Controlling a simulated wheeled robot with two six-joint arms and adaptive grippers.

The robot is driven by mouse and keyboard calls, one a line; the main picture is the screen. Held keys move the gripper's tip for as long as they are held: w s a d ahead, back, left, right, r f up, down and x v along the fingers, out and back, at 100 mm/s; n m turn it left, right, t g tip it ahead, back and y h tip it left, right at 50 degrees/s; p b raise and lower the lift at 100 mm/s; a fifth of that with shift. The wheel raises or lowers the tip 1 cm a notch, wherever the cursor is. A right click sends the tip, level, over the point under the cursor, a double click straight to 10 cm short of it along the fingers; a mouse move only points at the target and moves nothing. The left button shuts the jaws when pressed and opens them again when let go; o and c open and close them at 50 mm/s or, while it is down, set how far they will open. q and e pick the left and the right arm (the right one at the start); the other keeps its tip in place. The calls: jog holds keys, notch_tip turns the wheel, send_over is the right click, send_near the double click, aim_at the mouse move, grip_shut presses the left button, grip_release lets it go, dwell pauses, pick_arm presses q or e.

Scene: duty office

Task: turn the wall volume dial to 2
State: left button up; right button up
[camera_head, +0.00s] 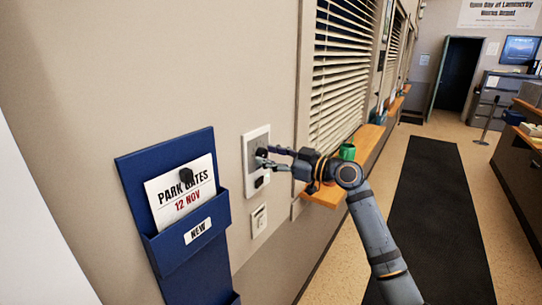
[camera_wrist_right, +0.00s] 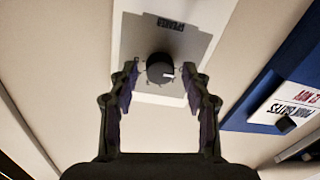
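The wall volume dial is a round black knob (camera_wrist_right: 160,68) with a white pointer mark on a pale plate (camera_head: 251,140) labelled SPEAKER. My right gripper (camera_head: 266,157) is at the plate in the head view, partly covering the dial. In the wrist view its fingers (camera_wrist_right: 160,88) are spread on either side of the knob, with gaps visible on both sides. My left gripper is not in view.
A blue wall holder (camera_head: 180,238) with a PARK GATES card (camera_head: 182,190) hangs left of the plate. A small pale plate (camera_head: 259,219) is below. A wooden ledge (camera_head: 326,196) with a green mug (camera_head: 347,152) lies to the right, under blinds (camera_head: 340,75).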

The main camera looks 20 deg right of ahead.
grip_shut()
jog(key=shift+m, duration=0.3)
jog(key=shift+m+b, duration=0.35)
jog(key=shift+m, duration=0.65)
jog(key=m, duration=0.2)
jog(key=shift+m, duration=0.4)
jog(key=m, duration=0.4)
jog(key=shift+r+m+p, duration=0.1)
jog(key=shift+m+p, duration=0.2)
jog(key=shift+p, duration=0.1)
jog(key=m+p, duration=0.1)
jog(key=m, duration=0.3)
jog(key=shift+t+p, duration=0.3)
jog(key=shift+t, duration=0.1)
jog(key=shift+m, duration=0.4)
